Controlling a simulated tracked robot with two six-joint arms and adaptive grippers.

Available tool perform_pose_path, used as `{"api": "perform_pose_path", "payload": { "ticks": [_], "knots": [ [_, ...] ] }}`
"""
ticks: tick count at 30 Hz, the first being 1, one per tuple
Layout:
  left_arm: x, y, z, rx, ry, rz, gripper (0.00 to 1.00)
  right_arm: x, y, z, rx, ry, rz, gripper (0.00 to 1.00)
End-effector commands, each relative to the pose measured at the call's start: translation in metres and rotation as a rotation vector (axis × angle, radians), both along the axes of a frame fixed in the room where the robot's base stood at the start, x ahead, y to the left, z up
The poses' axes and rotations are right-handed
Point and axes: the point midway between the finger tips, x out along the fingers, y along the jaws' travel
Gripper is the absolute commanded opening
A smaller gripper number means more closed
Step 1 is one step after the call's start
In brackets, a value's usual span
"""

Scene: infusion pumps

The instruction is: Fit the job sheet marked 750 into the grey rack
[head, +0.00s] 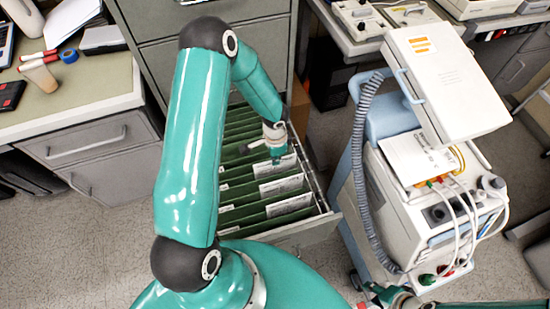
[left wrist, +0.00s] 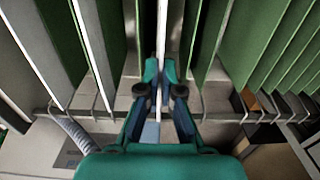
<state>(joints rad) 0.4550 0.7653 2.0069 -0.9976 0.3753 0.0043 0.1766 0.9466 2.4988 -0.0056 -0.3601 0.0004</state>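My left gripper (head: 277,155) reaches down into an open grey file drawer (head: 306,232) hung with green folders (head: 238,192). In the left wrist view its fingertips (left wrist: 161,75) are closed on a thin white sheet (left wrist: 162,38), seen edge-on between green folders. Several white sheets (head: 281,186) show between the folders in the head view. No 750 marking is legible, so I cannot tell which sheet is the job sheet. I cannot pick out a separate grey rack. My right gripper (head: 388,296) is partly in view at the bottom edge; its finger opening is unclear.
A white and blue medical cart (head: 400,205) with a hose and cables stands close to the drawer's right. A desk (head: 95,90) with pens and a cup is at left. Another bench (head: 362,22) with devices is behind. Floor is clear at lower left.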

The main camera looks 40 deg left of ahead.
Motion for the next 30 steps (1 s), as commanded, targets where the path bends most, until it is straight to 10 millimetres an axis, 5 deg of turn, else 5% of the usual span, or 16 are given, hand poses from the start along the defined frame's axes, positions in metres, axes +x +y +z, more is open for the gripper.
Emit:
{"api": "perform_pose_path", "payload": {
  "ticks": [30],
  "knots": [
    [0.0, 0.001, 0.084, 0.0, -0.001, 0.001, 0.0, 0.0, 0.0, 0.06, 0.0, 0.0, 0.0, 0.37]
  ]
}}
